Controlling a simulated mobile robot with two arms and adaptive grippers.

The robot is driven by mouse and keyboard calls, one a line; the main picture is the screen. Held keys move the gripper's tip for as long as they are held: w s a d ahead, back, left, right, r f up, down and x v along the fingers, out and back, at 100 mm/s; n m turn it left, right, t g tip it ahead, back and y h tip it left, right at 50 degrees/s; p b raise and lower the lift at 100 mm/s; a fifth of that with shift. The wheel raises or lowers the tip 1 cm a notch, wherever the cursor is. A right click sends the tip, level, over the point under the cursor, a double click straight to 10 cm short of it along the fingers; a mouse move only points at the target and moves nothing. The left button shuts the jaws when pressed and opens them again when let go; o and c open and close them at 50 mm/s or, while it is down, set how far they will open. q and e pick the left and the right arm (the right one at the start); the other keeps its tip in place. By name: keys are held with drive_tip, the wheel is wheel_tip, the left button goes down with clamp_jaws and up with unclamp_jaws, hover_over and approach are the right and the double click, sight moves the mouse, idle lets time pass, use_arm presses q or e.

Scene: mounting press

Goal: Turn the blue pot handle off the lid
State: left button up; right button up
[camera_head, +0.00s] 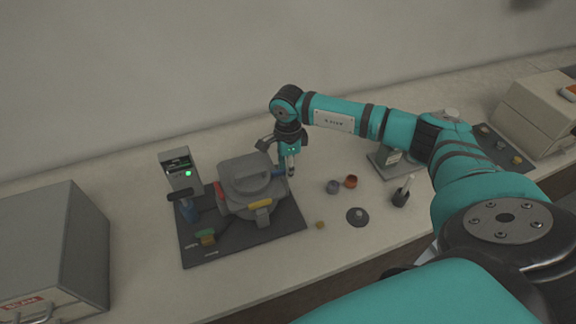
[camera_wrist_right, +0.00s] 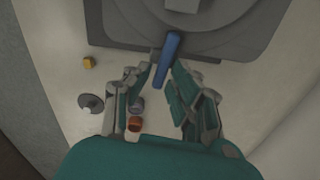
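The grey pot (camera_head: 250,188) with its domed lid (camera_head: 250,170) stands on a dark mat, with red, yellow and blue handles around the lid. The blue handle (camera_head: 279,172) is on the pot's right side, and it also shows in the right wrist view (camera_wrist_right: 168,55), sticking out from the lid's rim. My right gripper (camera_head: 287,168) points down at this handle. In the right wrist view its fingers (camera_wrist_right: 165,72) are apart, one on each side of the blue handle; I cannot tell whether either touches it. My left gripper is not in view.
A small device with a green light (camera_head: 180,172) stands left of the pot. Right of it are a grey cup (camera_head: 333,187), an orange-brown cup (camera_head: 351,181), a dark disc (camera_head: 357,217) and a dark holder (camera_head: 401,197). A large grey box (camera_head: 50,245) stands at the left.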

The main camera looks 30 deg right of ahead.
clamp_jaws()
drive_tip(key=shift+w+d+f+n+b, duration=0.15)
drive_tip(key=shift+n+b, duration=0.15)
drive_tip(key=shift+b, duration=0.4)
drive_tip(key=shift+w+a+r+n+b, duration=0.1)
drive_tip(key=shift+w+a+n+b, duration=0.15)
drive_tip(key=shift+n+b, duration=2.45)
drive_tip(key=shift+w+a+r+n+b, duration=0.1)
drive_tip(key=shift+w+n+b, duration=0.3)
drive_tip(key=shift+n+b, duration=2.2)
drive_tip(key=shift+w+a+n+b, duration=0.2)
drive_tip(key=shift+w+n+b, duration=0.1)
drive_tip(key=shift+n+b, duration=2.4)
drive_tip(key=shift+n+p, duration=0.5)
drive_tip(key=shift+n, duration=0.1)
drive_tip(key=shift+r, duration=0.1)
drive_tip(key=shift+o, duration=1.7)
unclamp_jaws()
